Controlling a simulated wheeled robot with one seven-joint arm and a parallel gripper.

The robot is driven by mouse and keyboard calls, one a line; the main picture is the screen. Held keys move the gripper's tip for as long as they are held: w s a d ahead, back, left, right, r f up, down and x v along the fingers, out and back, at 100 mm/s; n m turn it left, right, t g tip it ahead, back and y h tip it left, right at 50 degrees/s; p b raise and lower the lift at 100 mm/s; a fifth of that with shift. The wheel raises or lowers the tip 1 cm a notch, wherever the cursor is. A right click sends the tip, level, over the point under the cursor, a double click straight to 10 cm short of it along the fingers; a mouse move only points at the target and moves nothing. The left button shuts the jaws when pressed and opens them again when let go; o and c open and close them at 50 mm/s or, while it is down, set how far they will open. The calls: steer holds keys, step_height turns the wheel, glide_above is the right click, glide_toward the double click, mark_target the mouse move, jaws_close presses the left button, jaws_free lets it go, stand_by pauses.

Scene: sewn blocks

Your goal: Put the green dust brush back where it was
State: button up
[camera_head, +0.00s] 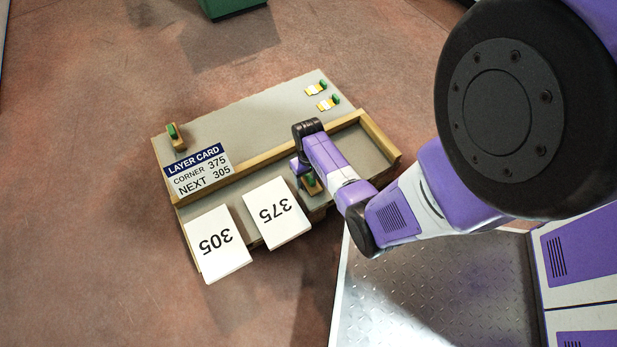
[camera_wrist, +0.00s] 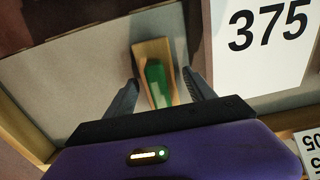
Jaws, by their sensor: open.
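A wooden block with a green top (camera_wrist: 158,82), which looks like a brush, lies on the grey board between the two fingers of my gripper (camera_wrist: 160,79) in the wrist view. My gripper is open, one finger on each side of it; I cannot tell whether they touch it. In the head view this green-topped block (camera_head: 311,185) is partly hidden by my gripper (camera_head: 303,172), near the board's front edge. A similar wooden block with a green top (camera_head: 174,135) stands at the board's far left corner. I cannot tell from looks which is the dust brush.
White cards 375 (camera_head: 274,212) and 305 (camera_head: 215,243) lie left of my gripper. Two small green-and-yellow items (camera_head: 322,95) sit at the back right. The board's (camera_head: 250,115) back middle is clear.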

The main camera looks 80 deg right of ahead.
mark_target(308, 175)
step_height(308, 175, up, 11)
steer(key=p, duration=0.5)
steer(key=shift+r, duration=0.2)
steer(key=shift+a+r+p, duration=0.1)
steer(key=shift+r+p, duration=0.05)
steer(key=shift+p, duration=0.15)
steer(key=w+a+r+n+t+h, duration=0.1)
steer(key=a+r+n+t+h, duration=0.15)
steer(key=a, duration=0.65)
steer(key=w+a+r+n+t+h, duration=0.1)
steer(key=a+n+t, duration=0.15)
steer(key=a, duration=0.75)
steer(key=s+a+r+n+t+y, duration=0.1)
steer(key=s+a+r+t, duration=0.1)
steer(key=r, duration=0.8)
steer(key=s+a+r+n+t+y, duration=0.1)
steer(key=s+a+r+n+t, duration=0.1)
steer(key=a+r, duration=0.4)
steer(key=s+a+r+n+t+y, duration=0.1)
steer(key=r+t, duration=0.5)
steer(key=r, duration=0.9)
steer(key=s+a+n, duration=0.1)
steer(key=s+a, duration=0.1)
steer(key=a, duration=0.1)
steer(key=shift+s+a, duration=0.2)
steer(key=shift+a, duration=0.15)
steer(key=shift+y, duration=0.25)
